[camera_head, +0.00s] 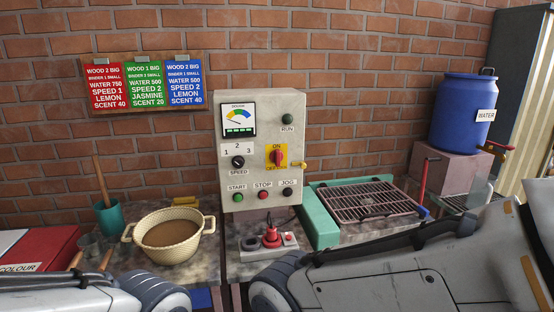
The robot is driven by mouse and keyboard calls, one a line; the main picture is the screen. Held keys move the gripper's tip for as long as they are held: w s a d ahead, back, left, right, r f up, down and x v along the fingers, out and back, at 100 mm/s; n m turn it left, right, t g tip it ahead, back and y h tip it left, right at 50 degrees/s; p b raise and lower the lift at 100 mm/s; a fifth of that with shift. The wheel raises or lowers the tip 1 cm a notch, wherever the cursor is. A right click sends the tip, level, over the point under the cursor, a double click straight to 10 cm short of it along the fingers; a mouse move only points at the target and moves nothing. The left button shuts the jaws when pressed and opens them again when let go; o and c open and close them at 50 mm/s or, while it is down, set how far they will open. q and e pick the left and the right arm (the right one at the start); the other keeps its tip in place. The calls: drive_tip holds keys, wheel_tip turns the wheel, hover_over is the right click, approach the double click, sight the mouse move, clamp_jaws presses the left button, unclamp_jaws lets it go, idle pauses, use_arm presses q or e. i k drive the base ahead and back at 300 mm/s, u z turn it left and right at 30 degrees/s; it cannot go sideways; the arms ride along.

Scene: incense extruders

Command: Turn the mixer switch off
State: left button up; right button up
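The grey control box (261,130) stands upright against the brick wall at the centre. A red rotary switch (278,157) sits on its yellow plate, marked ON at the top, with smaller lettering below. Its red handle looks roughly upright, towards ON. The box also carries a dial gauge (239,119), a black speed knob (238,162), a green RUN lamp (287,119) and START, STOP and JOG buttons along the bottom. Parts of my two arms fill the lower left and lower right. Neither gripper shows, and nothing of mine touches the box.
A yellow-brass fitting (299,164) juts from the box's right side. A red plug-like part (271,238) stands on the counter below. A basket-like bowl (170,234) of brown mix is at left, a wire rack (365,199) at right, and a blue water barrel (463,112) further right.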

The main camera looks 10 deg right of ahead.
sight(276, 156)
drive_tip(key=u, duration=0.45)
drive_tip(key=k, duration=0.55)
drive_tip(key=u, duration=0.5)
drive_tip(key=i, duration=1.1)
drive_tip(key=z, duration=1)
